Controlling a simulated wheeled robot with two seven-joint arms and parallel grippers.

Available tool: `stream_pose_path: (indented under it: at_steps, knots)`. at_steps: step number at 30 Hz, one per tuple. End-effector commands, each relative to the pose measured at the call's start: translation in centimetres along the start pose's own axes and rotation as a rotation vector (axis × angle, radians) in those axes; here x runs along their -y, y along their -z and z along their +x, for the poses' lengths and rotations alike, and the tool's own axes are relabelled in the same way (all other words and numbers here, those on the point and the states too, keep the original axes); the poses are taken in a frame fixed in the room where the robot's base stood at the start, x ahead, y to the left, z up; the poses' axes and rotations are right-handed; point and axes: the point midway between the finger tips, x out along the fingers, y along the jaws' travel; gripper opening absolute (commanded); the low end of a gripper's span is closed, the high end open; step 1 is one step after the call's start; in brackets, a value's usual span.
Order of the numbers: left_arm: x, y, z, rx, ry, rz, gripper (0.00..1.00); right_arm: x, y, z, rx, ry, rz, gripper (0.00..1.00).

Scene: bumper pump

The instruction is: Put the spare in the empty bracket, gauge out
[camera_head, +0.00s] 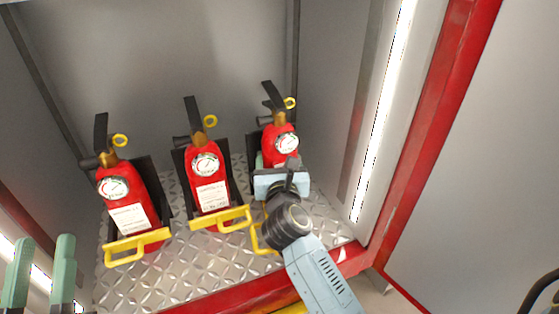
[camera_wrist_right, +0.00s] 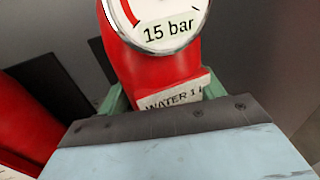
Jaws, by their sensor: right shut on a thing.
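The spare, a red extinguisher (camera_head: 280,142) with a black lever and yellow ring, stands at the right bracket (camera_head: 251,146), slightly tilted in the picture. Its white gauge (camera_head: 286,144) faces out toward me. My right gripper (camera_head: 279,165) is shut around its body below the gauge and hides its lower part. In the right wrist view, green fingers lie on both sides of the red body (camera_wrist_right: 160,75), under the gauge (camera_wrist_right: 165,22). I cannot tell whether it is fully seated. My left gripper (camera_head: 39,272) is open and empty at lower left.
A left extinguisher (camera_head: 123,186) and a middle extinguisher (camera_head: 208,168) stand in black brackets, gauges out, with yellow bars across the front. Another yellow bar (camera_head: 258,241) shows beside my right wrist. The cabinet's red frame (camera_head: 415,140) and grey walls close in on the right.

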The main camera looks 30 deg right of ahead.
Motion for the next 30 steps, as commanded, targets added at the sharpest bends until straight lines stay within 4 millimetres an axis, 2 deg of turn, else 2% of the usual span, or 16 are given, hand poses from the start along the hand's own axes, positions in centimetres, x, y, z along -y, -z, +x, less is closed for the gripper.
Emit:
stream_pose_path:
  at_steps: [1,30]
  knots:
    - [0.0,0.03,0.02,0.0,0.0,0.0,0.36,-0.05,-0.7,0.09,0.015,-0.002,0.003,0.0]
    - [0.01,0.0,0.01,0.002,0.0,0.0,0.36,-0.07,-0.17,0.06,0.015,-0.002,0.003,0.0]
